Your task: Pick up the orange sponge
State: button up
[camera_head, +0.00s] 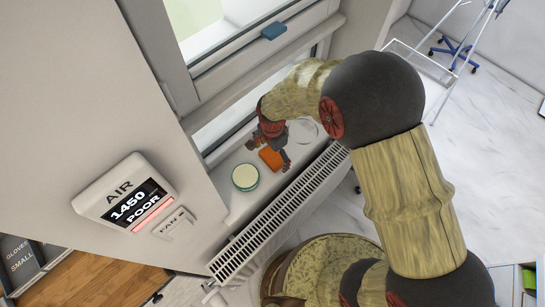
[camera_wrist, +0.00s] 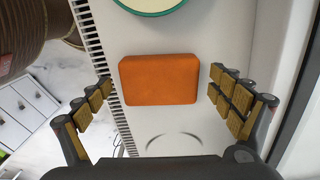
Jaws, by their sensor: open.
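The orange sponge (camera_head: 270,157) lies on the window sill (camera_head: 232,197), partly covered by my gripper in the head view. In the wrist view the orange sponge (camera_wrist: 160,79) is a rounded block lying flat between my two fingers, with a gap on each side. My gripper (camera_head: 272,148) is over the sill at the sponge. In the wrist view my gripper (camera_wrist: 159,94) is open and its fingers are spread either side of the sponge. How high the fingertips are above the sill is hard to tell.
A round container with a pale top and green rim (camera_head: 245,177) stands close to the sponge. A clear round dish (camera_head: 303,131) is on its other side. A white radiator (camera_head: 285,210) runs along the sill's front edge. The window frame (camera_head: 235,95) rises behind, with a blue handle (camera_head: 274,31).

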aim_at(272, 156)
jog(key=c, duration=0.3)
jog(key=c, duration=0.5)
jog(key=shift+c, duration=0.2)
jog(key=shift+r, duration=0.25)
jog(key=r, duration=0.3)
jog(key=shift+s+a+r, duration=0.1)
jog(key=shift+s+r, duration=0.05)
jog(key=shift+s, duration=0.05)
jog(key=s+r, duration=0.4)
jog(key=s, duration=0.2)
jog(key=s+a+r+p, duration=0.1)
jog(key=s+r, duration=0.4)
jog(key=s, duration=0.2)
jog(key=shift+s+a, duration=0.25)
